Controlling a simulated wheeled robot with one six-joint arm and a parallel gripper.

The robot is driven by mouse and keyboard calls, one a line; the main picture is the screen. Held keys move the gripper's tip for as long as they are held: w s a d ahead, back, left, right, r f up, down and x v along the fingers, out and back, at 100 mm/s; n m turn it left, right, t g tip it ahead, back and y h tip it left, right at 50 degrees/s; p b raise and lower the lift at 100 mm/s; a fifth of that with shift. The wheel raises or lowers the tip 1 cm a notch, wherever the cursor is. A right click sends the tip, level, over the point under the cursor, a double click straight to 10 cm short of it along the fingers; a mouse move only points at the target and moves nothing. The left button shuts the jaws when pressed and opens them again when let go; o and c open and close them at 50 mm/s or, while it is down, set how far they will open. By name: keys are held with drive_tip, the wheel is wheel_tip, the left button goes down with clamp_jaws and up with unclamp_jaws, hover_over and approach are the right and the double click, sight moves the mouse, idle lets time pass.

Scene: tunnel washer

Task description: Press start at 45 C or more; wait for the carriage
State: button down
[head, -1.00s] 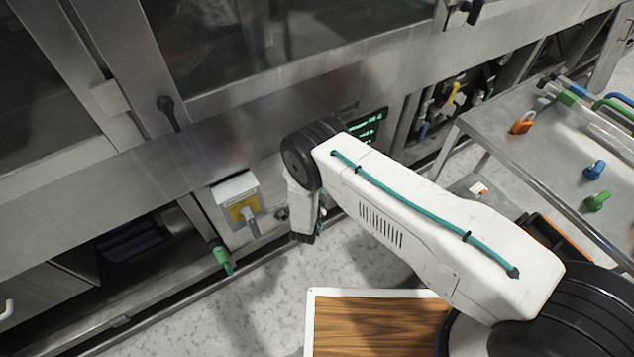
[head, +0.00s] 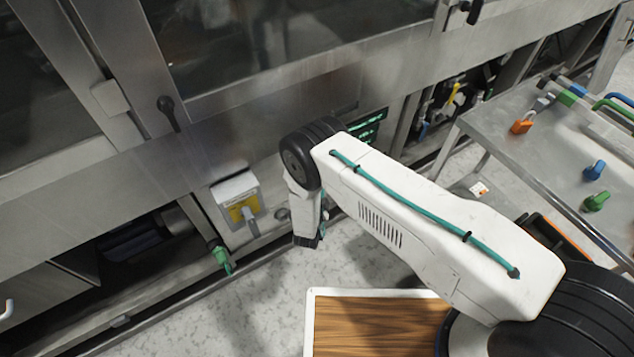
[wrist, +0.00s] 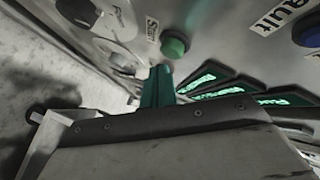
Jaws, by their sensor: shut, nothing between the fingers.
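The green start button (wrist: 175,46) is on the machine's panel in the wrist view, with a "Start" label beside it. My gripper (wrist: 160,80) shows as teal fingers, shut and empty. In the picture its tips lie just below the button; whether they touch it I cannot tell. Green-lit displays (wrist: 200,78) are right of the fingers, too slanted to read. In the head view, a green-lit display (head: 372,128) is partly hidden behind my arm, and the start button is hidden. No carriage can be made out.
A blue button (wrist: 308,36) is at the right of the panel. A yellow-and-grey switch box (head: 238,205) and a green-handled valve (head: 221,258) are left of my arm. A metal cart (head: 530,150) with padlocks stands at right.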

drive_tip(key=shift+s+d, duration=0.7)
drive_tip(key=shift+s, duration=0.35)
drive_tip(key=shift+s+d, duration=0.7)
drive_tip(key=shift+s, duration=0.3)
